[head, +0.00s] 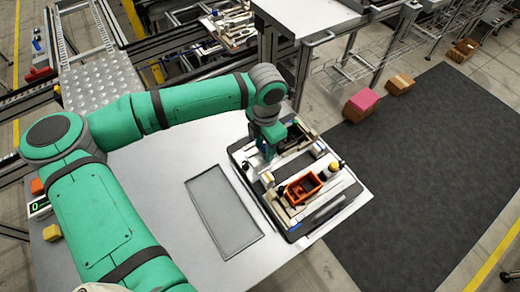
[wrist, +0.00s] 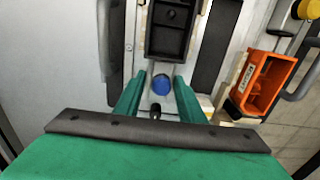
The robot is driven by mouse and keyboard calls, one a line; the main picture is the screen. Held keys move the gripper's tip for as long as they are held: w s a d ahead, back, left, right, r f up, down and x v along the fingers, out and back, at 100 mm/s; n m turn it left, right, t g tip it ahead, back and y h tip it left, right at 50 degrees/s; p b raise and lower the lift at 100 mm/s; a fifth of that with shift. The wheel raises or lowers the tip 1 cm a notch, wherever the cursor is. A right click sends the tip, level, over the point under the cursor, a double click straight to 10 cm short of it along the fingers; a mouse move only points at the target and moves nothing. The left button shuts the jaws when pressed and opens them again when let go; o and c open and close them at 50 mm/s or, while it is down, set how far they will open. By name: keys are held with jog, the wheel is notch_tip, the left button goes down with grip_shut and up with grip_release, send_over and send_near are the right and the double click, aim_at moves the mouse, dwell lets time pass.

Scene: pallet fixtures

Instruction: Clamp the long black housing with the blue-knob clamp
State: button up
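The long black housing (wrist: 170,28) lies ahead of my gripper at the top of the wrist view, a dark box with an inner recess, cut off by the frame edge. In the head view it is partly hidden by my arm. The blue knob (wrist: 161,84) of the clamp is at the near end of the housing, between my fingers. My gripper (wrist: 158,80) is open, with one green finger on either side of the knob and a visible gap to each. In the head view my gripper (head: 267,152) is low over the pallet (head: 240,160). Whether the clamp touches the housing is unclear.
An orange housing (wrist: 264,86) stands to the right in the wrist view, and on the pallet in the head view (head: 303,188). A yellow knob (wrist: 306,10) is beyond it. A small black knob (wrist: 155,111) is near my fingers. An empty rectangular recess (head: 224,210) lies left of the pallet.

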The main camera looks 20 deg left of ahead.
jog(key=shift+d+r, duration=0.2)
jog(key=shift+r, duration=0.25)
jog(key=shift+s+a+r, duration=0.1)
jog(key=shift+a+r, duration=0.05)
jog(key=shift+r, duration=0.45)
jog(key=shift+a+r, duration=0.15)
jog(key=shift+r, duration=0.4)
jog(key=shift+d+r, duration=0.15)
jog(key=shift+r, duration=2.25)
